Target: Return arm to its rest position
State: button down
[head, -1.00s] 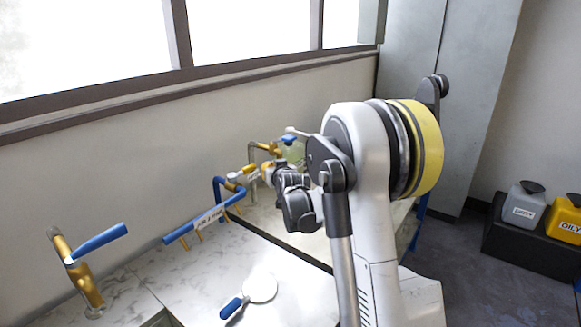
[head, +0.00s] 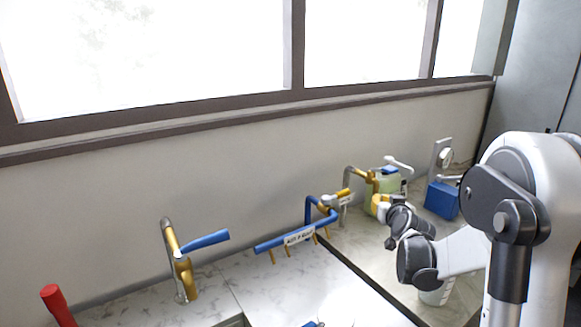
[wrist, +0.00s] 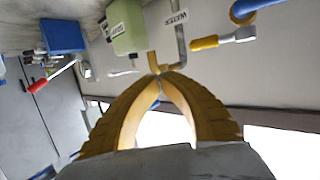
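My gripper (head: 378,205) has yellow fingers and hangs over the far part of the counter, partly hidden by my dark wrist. In the wrist view its two ribbed fingers (wrist: 160,74) curve together and meet at the tips, with no object visible between them. My arm is bent, its large white and grey links filling the right side of the head view. The wrist view is upside down. It shows a yellow-and-grey tap spout (wrist: 181,47) behind the fingertips and a green canister (wrist: 124,27) close beside them.
The canister (head: 387,182) and a blue box (head: 442,200) stand near the wall. A blue rail (head: 296,236) and a blue-handled tap (head: 182,265) rise from the marble counter (head: 215,290). A whitish container (head: 436,293) is below my forearm. A red handle (head: 57,303) is at lower left.

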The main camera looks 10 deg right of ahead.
jog(key=s+a+r+n+g+y+b, duration=0.1)
jog(key=s+a+g+y, duration=0.1)
jog(key=s+a, duration=0.6)
jog(key=s+a+r+n+g+y+b, duration=0.1)
jog(key=s+a+y, duration=0.1)
jog(key=s+a, duration=0.65)
jog(key=s+a+f+g, duration=0.1)
jog(key=s+a+f, duration=0.1)
jog(key=s, duration=0.4)
jog(key=s+a+f+g, duration=0.1)
jog(key=s+a+f, duration=0.1)
jog(key=s+a, duration=0.2)
jog(key=s+a+f+n+g, duration=0.1)
jog(key=s+a, duration=0.3)
jog(key=s, duration=0.4)
jog(key=shift+s+f+g+b, duration=0.15)
jog(key=shift+f+g+b, duration=0.25)
jog(key=shift+f+g, duration=0.35)
jog(key=shift+a+f, duration=0.1)
